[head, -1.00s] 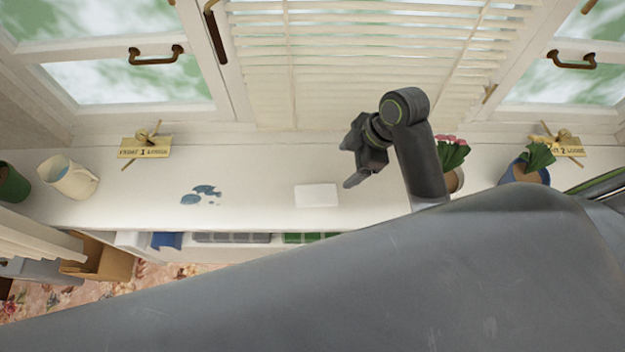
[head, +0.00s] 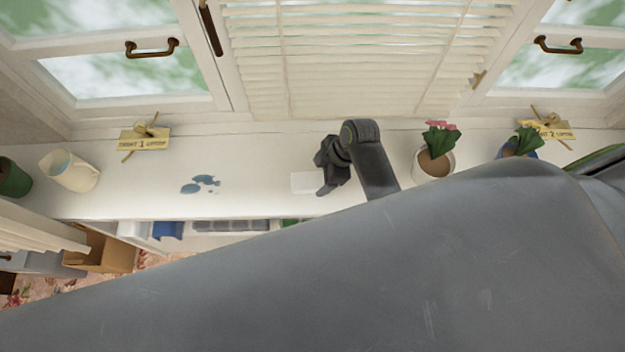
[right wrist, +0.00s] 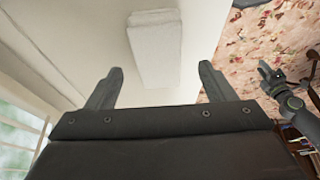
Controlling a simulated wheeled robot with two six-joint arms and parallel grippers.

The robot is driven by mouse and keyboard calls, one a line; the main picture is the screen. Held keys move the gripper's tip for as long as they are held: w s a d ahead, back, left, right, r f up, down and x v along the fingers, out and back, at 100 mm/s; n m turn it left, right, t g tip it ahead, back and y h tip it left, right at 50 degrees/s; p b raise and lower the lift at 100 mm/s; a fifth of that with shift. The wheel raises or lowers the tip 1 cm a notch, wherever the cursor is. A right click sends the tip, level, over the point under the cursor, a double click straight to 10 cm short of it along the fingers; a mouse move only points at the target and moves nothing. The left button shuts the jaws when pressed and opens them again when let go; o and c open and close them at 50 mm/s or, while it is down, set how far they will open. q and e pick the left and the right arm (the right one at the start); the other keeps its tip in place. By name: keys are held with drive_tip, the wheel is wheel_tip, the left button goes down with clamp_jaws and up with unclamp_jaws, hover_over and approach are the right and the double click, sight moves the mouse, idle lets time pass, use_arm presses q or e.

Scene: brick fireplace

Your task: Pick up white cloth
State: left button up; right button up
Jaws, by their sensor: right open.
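The white cloth (head: 304,183) is a flat, folded rectangle on the white windowsill counter, near the middle of the head view. In the right wrist view the cloth (right wrist: 152,48) lies ahead of the fingertips, between their lines. My right gripper (head: 321,174) is open and empty, just at the right end of the cloth; part of the cloth there is hidden behind it. The right wrist view shows both fingers of it apart (right wrist: 160,72). My left gripper (right wrist: 271,76) shows small at the right of the right wrist view; its jaw state is unclear.
A cream jug (head: 72,171) and a green pot (head: 12,178) stand at the far left. A potted pink flower (head: 435,165) stands right of my right arm. Window blinds (head: 360,60) rise behind the counter.

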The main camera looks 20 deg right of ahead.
sight(314, 180)
drive_tip(key=shift+p+x, duration=0.5)
drive_tip(key=shift+x, duration=1.8)
drive_tip(key=shift+c, duration=0.2)
drive_tip(key=c, duration=1)
drive_tip(key=shift+r, duration=0.15)
drive_tip(key=shift+r+b, duration=0.6)
drive_tip(key=shift+r, duration=4.3)
